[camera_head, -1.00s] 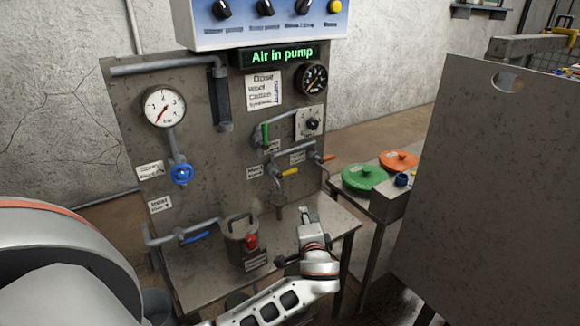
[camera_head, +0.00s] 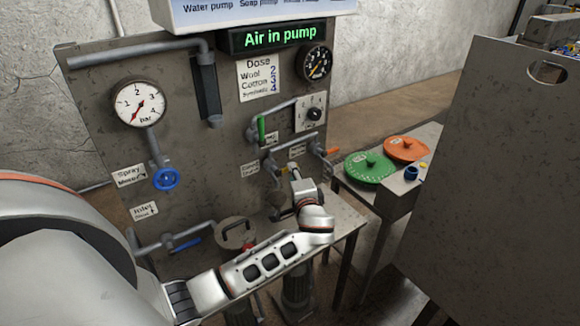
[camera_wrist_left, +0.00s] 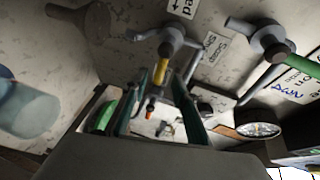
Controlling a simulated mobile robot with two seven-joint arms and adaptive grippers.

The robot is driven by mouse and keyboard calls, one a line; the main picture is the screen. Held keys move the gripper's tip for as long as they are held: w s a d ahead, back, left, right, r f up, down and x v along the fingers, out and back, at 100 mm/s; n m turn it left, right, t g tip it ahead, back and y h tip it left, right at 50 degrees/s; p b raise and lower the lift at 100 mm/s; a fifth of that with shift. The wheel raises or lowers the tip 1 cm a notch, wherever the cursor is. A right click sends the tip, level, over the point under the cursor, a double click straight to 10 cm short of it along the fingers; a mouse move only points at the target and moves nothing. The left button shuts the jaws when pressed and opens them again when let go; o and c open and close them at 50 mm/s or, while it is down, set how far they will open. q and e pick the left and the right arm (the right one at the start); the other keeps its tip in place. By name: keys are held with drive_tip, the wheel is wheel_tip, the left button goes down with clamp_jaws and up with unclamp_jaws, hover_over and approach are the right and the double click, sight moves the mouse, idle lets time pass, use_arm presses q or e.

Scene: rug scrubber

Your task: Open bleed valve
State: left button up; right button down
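A yellow-handled valve (camera_wrist_left: 161,72) on the panel's pipework shows in the left wrist view. My left gripper (camera_wrist_left: 160,80) is open, with one finger on each side of the yellow handle; I cannot tell whether they touch it. In the head view the gripper (camera_head: 293,172) is at the panel's lower right and largely hides that handle. A green-handled valve (camera_head: 262,130) is above it and an orange-handled valve (camera_head: 333,151) is to its right. The small labels by these valves are too blurred to tell which is the bleed valve. My right gripper is not in view.
The display (camera_head: 280,37) reads "Air in pump". A pressure gauge (camera_head: 140,104) and a blue wheel valve (camera_head: 166,179) are at the panel's left. Green (camera_head: 369,167) and orange (camera_head: 405,148) discs lie on a side table. A large grey board (camera_head: 490,180) stands at the right.

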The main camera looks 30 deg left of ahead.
sight(287, 169)
use_arm(q)
drive_tip(key=shift+x, duration=2.65)
clamp_jaws()
